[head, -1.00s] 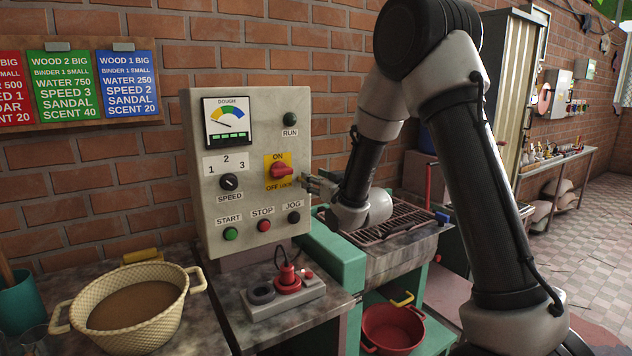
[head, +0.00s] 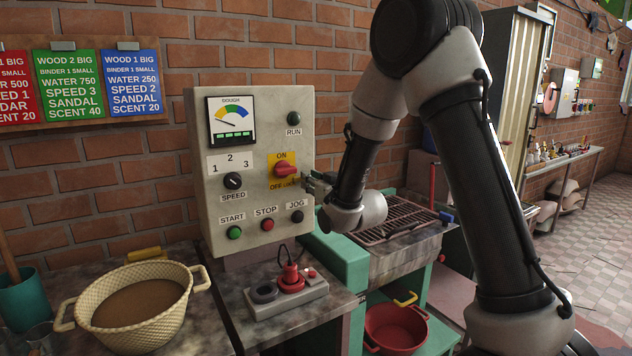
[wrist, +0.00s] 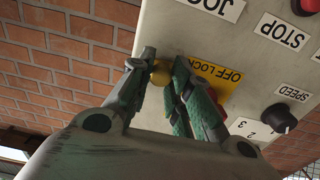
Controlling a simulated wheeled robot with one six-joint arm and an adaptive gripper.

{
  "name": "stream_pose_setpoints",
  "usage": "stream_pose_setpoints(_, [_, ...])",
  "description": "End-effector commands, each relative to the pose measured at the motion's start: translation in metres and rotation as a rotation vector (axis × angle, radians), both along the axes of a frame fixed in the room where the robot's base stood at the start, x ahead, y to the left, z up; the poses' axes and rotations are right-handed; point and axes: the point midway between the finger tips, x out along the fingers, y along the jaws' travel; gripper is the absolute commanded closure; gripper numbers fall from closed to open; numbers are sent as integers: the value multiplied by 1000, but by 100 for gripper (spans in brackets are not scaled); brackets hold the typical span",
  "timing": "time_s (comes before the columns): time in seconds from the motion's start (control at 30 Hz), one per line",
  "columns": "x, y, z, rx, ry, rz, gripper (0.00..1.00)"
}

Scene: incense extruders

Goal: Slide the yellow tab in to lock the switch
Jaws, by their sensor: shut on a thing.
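The grey control panel (head: 207,130) carries a red switch (head: 287,169) on a yellow plate (head: 281,157) marked ON and OFF LOCK. The red switch knob looks roughly level in the head view. In the wrist view, the yellow tab (wrist: 160,76) is a small rounded knob at the LOCK edge of the plate. My gripper (head: 303,182) reaches in from the right of the panel. In the wrist view, the fingers of my gripper (wrist: 163,62) are on either side of the tab, shut on it. One finger hides part of the plate and the red switch.
The JOG button (head: 297,216) and STOP button (head: 267,224) sit just below the switch. A green machine frame (head: 340,255) with a metal grate is at the right. A socket strip (head: 285,295) and a basin (head: 135,315) stand on the counter in front.

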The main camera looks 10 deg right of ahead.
Motion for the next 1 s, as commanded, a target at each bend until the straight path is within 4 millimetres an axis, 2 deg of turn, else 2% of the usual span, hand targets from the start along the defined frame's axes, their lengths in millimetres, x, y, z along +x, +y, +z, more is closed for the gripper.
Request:
stream_pose_setpoints(0.07, [-1, 3, -1, -3, 2, 9, 100])
stream_pose_setpoints(0.1, [-1, 4, -1, -3, 2, 9, 79])
stream_pose_setpoints(0.2, [-1, 4, -1, -3, 2, 10, 60])
stream_pose_setpoints(0.23, [-1, 3, -1, -3, 2, 9, 59])
stream_pose_setpoints(0.57, [-3, 1, -1, -2, 2, 6, 59])
stream_pose_setpoints(1.0, [-65, -18, -1, -2, 3, 7, 59])
